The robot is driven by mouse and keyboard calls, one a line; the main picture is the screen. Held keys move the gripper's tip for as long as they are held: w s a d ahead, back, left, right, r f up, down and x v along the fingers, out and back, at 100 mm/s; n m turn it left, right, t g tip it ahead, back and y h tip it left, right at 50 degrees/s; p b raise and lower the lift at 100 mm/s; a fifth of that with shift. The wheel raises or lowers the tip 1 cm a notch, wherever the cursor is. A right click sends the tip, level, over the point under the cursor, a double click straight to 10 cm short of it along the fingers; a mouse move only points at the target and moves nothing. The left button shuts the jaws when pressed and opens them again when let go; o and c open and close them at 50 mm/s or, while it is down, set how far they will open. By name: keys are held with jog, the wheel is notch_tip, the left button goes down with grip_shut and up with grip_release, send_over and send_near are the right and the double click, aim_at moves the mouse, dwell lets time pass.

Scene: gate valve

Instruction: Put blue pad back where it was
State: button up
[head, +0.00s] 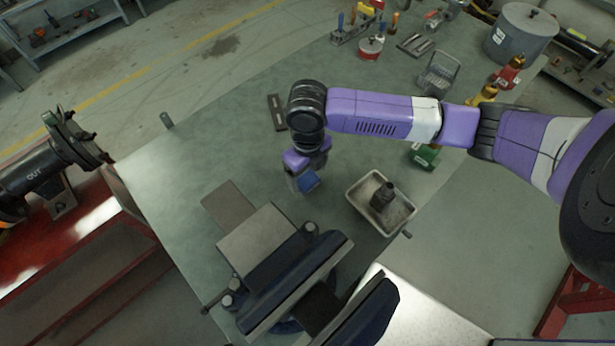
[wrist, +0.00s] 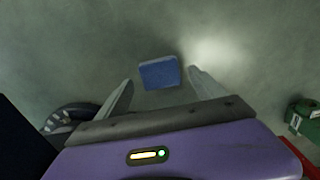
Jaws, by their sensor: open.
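The blue pad (wrist: 160,72) is a small blue block. In the wrist view it lies between and slightly beyond the fingertips of my gripper (wrist: 161,80), with a gap on both sides. My gripper is open and holds nothing. In the head view my gripper (head: 301,176) points down over the green-grey bench top, and the blue pad (head: 309,182) shows beside its fingers, partly hidden. The pad appears to rest on the bench. I cannot tell the exact height of the fingertips above it.
A large vise (head: 290,275) stands at the bench's near edge. A white tray (head: 356,196) holding a dark part is to the right. A green box (head: 424,157) sits behind the tray. A flat dark bar (head: 276,113) lies farther back. The bench left of my gripper is mostly clear.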

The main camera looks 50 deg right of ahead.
aim_at(308, 180)
notch_tip(308, 180, up, 9)
jog(key=shift+r+b, duration=0.15)
jog(key=shift+b, duration=0.25)
dwell(0.4)
